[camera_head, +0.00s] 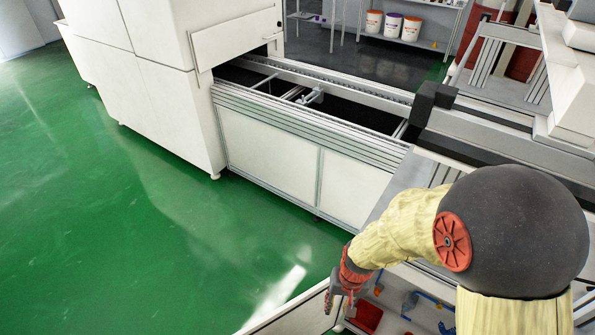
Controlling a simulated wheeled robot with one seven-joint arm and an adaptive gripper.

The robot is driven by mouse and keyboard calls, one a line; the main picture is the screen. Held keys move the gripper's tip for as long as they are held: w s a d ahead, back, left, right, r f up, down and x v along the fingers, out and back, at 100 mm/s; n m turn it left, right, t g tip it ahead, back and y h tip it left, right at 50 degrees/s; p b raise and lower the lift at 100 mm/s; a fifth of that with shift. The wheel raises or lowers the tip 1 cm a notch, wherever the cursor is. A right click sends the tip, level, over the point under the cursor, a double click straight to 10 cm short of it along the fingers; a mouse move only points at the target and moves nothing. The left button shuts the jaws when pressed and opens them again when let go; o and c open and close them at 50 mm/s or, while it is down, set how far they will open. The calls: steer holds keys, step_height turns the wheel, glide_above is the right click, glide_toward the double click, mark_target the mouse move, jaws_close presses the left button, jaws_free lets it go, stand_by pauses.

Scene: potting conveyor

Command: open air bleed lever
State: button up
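My gripper (338,303) hangs at the lower middle of the picture, at the end of my arm, pointing down. It is small and partly turned away, so I cannot tell whether its fingers are open or shut. Small blue parts (410,304) with orange bits show to its right, inside the machine's lower bay. Another blue part (446,328) is at the bottom edge, beside my arm. I cannot tell which of these, if any, is the air bleed lever. My arm covers part of the bay.
A red box-like part (367,317) lies just right of my gripper. A light panel edge (290,311) runs below and left of it. The conveyor (345,112) and a white cabinet (165,95) stand behind. Green floor (130,240) is clear on the left.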

steer(key=s+d+r+t, duration=0.2)
steer(key=r, duration=0.9)
steer(key=s+d+r+t, duration=0.2)
steer(key=s+d+r, duration=0.1)
steer(key=r, duration=0.8)
steer(key=s+d+r+n+t+h, duration=0.1)
steer(key=s+d+r, duration=0.1)
steer(key=r, duration=0.9)
steer(key=shift+s+d+r+t, duration=0.2)
steer(key=shift+s+t, duration=0.05)
steer(key=shift+t, duration=0.15)
steer(key=shift+f, duration=0.1)
